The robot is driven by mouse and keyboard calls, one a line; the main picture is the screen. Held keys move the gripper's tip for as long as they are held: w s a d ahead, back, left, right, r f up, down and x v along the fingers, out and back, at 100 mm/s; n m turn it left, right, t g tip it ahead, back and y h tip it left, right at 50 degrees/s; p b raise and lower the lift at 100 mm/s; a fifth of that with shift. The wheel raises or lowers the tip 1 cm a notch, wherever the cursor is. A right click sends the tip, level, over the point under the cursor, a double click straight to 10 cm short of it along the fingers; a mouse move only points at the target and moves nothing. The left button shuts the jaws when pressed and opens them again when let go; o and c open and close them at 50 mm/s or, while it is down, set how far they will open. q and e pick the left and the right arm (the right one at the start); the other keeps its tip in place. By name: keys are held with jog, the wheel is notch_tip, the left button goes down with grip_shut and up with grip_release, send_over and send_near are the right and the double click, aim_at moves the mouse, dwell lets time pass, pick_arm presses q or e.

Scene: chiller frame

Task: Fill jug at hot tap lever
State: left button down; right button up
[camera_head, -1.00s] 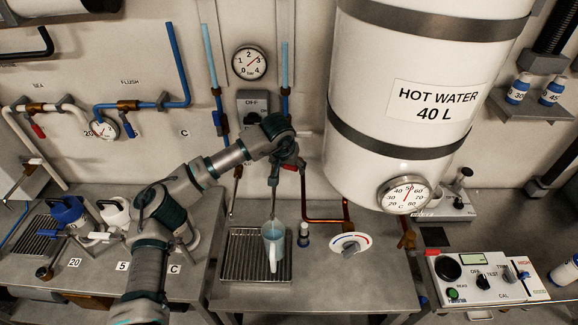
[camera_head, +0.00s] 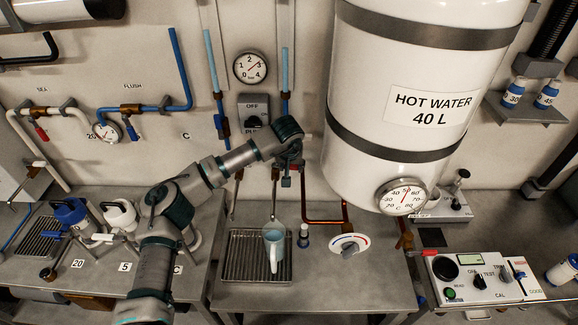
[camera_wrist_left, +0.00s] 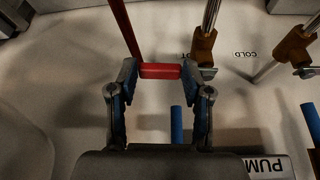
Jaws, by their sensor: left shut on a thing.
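A pale blue-grey jug (camera_head: 273,246) stands upright on the slotted drip tray (camera_head: 232,260), handle toward the front. The contents of the jug are hard to make out. Its spout pipe (camera_head: 275,197) hangs above and behind it. My left gripper (camera_head: 290,168) is up at the taps on the wall, above the jug. In the left wrist view its fingers (camera_wrist_left: 160,82) are closed on both sides of a red lever (camera_wrist_left: 158,70). The gripper hides most of the lever and tap body in the head view. My right gripper is not in view.
The hot water tank (camera_head: 420,100) hangs close to the right of my gripper. The pump switch box (camera_head: 253,112) is above my forearm. The bench front is clear.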

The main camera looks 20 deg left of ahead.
pick_arm(q)
jog(key=shift+w+f+n, duration=0.15)
jog(key=shift+f+n, duration=0.05)
jog(key=shift+n, duration=0.2)
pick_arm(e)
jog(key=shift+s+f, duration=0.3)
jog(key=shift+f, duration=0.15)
pick_arm(q)
jog(key=shift+c, duration=2.4)
grip_release()
jog(key=shift+w, duration=0.1)
jog(key=shift+r, duration=0.1)
jog(key=shift+r, duration=0.3)
jog(key=v, duration=1.1)
jog(key=shift+d, duration=0.2)
jog(key=shift+f, duration=0.1)
